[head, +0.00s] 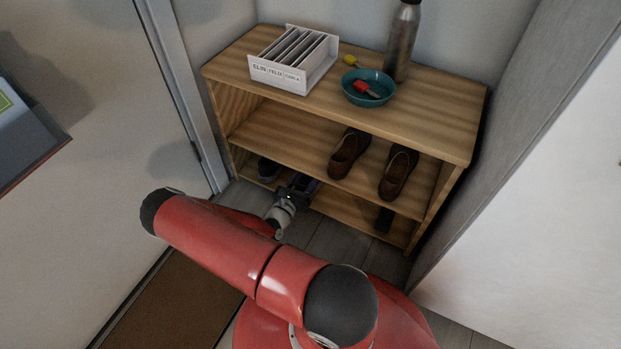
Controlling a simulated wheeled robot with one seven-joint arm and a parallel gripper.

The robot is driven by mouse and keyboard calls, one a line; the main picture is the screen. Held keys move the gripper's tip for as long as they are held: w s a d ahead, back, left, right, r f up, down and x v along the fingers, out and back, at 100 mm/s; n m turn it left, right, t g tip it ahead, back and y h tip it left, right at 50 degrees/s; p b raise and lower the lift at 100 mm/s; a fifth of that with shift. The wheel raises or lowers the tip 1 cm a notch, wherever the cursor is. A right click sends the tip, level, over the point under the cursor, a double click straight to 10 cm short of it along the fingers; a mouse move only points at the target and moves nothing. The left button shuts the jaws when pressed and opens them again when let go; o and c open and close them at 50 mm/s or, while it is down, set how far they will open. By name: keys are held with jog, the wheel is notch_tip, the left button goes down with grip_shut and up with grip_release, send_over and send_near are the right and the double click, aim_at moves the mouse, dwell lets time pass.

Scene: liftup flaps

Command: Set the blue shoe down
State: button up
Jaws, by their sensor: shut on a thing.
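My gripper (296,191) reaches into the lower opening of a wooden shoe rack (420,122). It is shut on a dark, bluish shoe (308,184), which is small and partly hidden by the gripper and the shelf above. The held shoe is at about the bottom shelf's level; I cannot tell whether it touches the board. Another dark shoe (268,170) stands to its left on the bottom shelf.
Two brown shoes (348,153) (398,172) stand on the middle shelf. A dark object (384,219) is at the bottom right. A letter sorter (290,62), a teal bowl (366,97) and a metal bottle (402,42) stand on top. The bottom shelf's middle looks clear.

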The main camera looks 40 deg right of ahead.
aim_at(310, 179)
jog(key=x, duration=0.4)
jog(key=shift+w+d+f, duration=0.1)
jog(key=shift+w+d, duration=0.05)
jog(key=shift+d, duration=0.2)
notch_tip(310, 179, down, 4)
jog(key=shift+r+b, duration=0.25)
jog(key=shift+b, duration=0.55)
jog(key=shift+r, duration=0.1)
jog(key=o, duration=1.2)
